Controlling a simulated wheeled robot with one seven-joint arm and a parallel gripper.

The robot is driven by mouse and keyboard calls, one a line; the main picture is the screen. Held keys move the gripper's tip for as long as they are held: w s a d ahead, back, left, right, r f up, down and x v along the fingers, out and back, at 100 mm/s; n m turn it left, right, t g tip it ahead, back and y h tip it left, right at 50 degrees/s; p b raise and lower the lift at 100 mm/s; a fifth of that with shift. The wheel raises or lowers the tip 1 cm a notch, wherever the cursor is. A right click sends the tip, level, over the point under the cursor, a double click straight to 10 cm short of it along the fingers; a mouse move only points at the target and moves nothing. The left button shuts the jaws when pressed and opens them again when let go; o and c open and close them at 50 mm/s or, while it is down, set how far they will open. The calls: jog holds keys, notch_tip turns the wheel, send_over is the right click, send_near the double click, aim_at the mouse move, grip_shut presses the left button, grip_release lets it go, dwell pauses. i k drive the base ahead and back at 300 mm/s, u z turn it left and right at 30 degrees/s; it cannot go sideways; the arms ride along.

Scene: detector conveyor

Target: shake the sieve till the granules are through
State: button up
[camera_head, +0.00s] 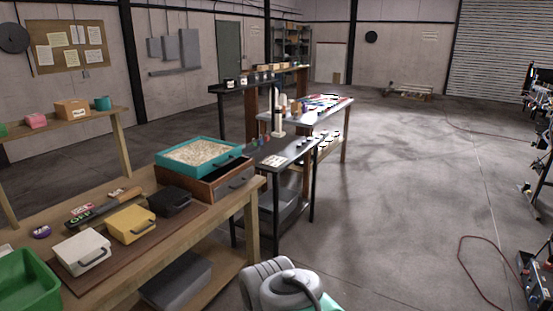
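The sieve (229,161) is a shallow teal square frame on the wooden bench. Pale granules (200,152) cover most of its inside. It lies on top of a wooden box with a dark grey front (236,181), set slightly toward the box's back left. A grey rounded part of my arm shows at the bottom centre. My gripper's fingers are not in view.
Beside the box on the bench stand a black case (170,202), a yellow case (130,222) and a white case (84,252). A green bin (28,283) is at the left corner. A dark table (284,150) stands behind the bench.

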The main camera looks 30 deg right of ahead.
aim_at(196, 158)
jog(key=u, duration=0.2)
jog(key=k, duration=0.6)
jog(key=z, duration=0.25)
jog(key=i, duration=0.7)
jog(key=z, duration=0.9)
jog(key=i, duration=0.9)
jog(key=u, duration=0.5)
jog(key=i, duration=0.7)
jog(key=u, duration=1.15)
jog(key=i, duration=0.3)
jog(key=u, duration=0.35)
